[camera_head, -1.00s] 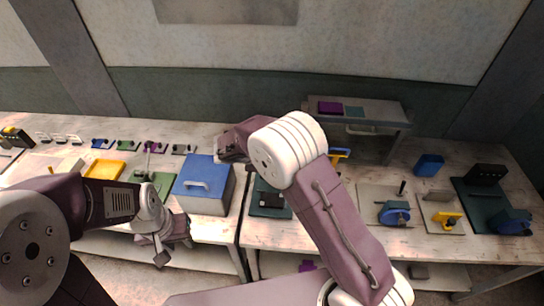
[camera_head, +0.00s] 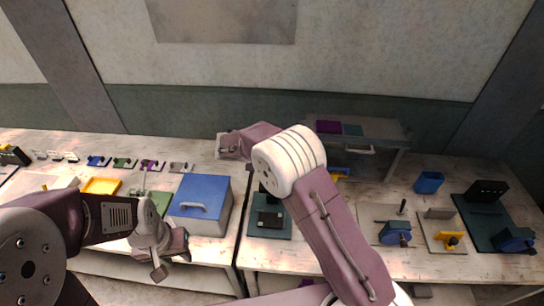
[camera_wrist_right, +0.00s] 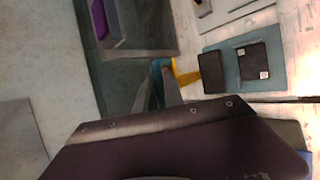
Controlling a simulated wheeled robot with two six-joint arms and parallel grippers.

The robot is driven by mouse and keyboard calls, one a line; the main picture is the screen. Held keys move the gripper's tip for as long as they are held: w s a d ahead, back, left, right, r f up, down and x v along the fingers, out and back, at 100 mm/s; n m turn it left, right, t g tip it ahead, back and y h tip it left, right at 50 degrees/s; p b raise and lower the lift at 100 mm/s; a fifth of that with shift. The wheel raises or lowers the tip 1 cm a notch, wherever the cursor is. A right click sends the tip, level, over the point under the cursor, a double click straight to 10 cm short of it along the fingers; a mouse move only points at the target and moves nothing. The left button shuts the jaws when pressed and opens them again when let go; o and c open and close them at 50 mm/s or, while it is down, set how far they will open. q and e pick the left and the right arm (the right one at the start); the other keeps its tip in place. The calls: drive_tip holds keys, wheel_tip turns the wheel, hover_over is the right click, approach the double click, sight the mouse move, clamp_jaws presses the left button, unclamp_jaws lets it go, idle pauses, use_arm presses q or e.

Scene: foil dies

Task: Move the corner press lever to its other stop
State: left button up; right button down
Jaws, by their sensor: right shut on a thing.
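In the right wrist view my right gripper (camera_wrist_right: 158,88) has its fingers closed together around a small blue piece (camera_wrist_right: 157,69), which I take for part of the corner press lever. A yellow piece (camera_wrist_right: 187,75) sits right beside the fingertips; how it joins the blue one is not clear. In the head view only a bit of this yellow part (camera_head: 342,172) shows behind my right arm, which hides the fingertips and most of the press. My left gripper (camera_head: 166,262) hangs in front of the bench, away from the press; its finger gap cannot be made out.
A shelf (camera_head: 385,160) with a purple item stands behind the press. A teal board (camera_head: 283,230) with black parts lies in front of it. A blue-lidded box (camera_head: 212,188) stands to the left. Several small fixtures, including a yellow one (camera_head: 450,240), stand at right.

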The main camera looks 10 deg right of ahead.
drive_tip(key=c, duration=1.5)
unclamp_jaws()
drive_tip(key=shift+w+d+f, duration=0.1)
drive_tip(key=shift+o, duration=0.2)
drive_tip(key=shift+f, duration=0.1)
